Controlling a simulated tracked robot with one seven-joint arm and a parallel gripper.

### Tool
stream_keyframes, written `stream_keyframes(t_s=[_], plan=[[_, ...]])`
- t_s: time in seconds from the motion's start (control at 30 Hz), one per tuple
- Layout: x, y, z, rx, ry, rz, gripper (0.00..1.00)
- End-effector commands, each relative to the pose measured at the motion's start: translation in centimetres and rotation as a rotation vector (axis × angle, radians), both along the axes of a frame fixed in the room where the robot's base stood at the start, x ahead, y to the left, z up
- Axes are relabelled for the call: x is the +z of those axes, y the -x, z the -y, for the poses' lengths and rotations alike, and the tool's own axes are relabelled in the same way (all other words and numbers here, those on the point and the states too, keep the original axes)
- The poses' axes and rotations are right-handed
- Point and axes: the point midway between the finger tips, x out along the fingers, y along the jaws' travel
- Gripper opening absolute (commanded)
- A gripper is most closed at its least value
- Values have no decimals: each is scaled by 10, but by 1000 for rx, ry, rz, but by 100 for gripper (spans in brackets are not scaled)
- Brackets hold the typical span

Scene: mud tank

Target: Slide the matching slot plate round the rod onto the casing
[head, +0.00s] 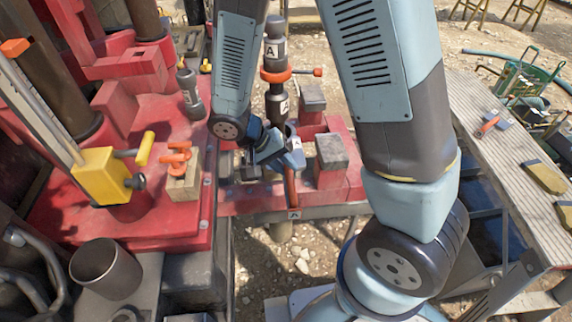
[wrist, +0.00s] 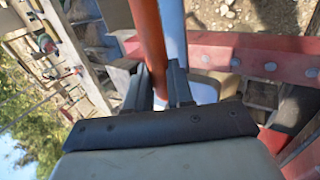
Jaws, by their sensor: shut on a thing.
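My gripper (head: 286,164) is low over the red work deck in the head view. In the wrist view its dark jaws (wrist: 160,88) are shut on an orange-red bar (wrist: 147,35), which looks like a handle; it also shows in the head view (head: 291,187). A small white A tag shows beside the gripper; I cannot tell clearly whether the slot plate carries it. The dark upright rod (head: 275,52) has a white A label and an orange collar with a side handle (head: 275,75). The rod stands behind my gripper. The casing top is largely hidden by my arm and gripper.
Grey blocks (head: 331,150) stand on the red beams right of the gripper. A yellow unit (head: 101,176) and an orange clamp (head: 178,160) are at left. The right bench (head: 500,150) holds a grey piece with an orange handle (head: 491,124) and yellowish plates (head: 543,176).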

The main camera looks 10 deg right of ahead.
Motion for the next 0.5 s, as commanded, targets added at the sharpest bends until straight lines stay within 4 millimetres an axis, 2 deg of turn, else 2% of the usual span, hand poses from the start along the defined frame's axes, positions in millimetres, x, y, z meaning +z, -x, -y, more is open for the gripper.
stream_keyframes(t_s=[0.5], plan=[[-9, -13, -3, 8, 0, 2, 0]])
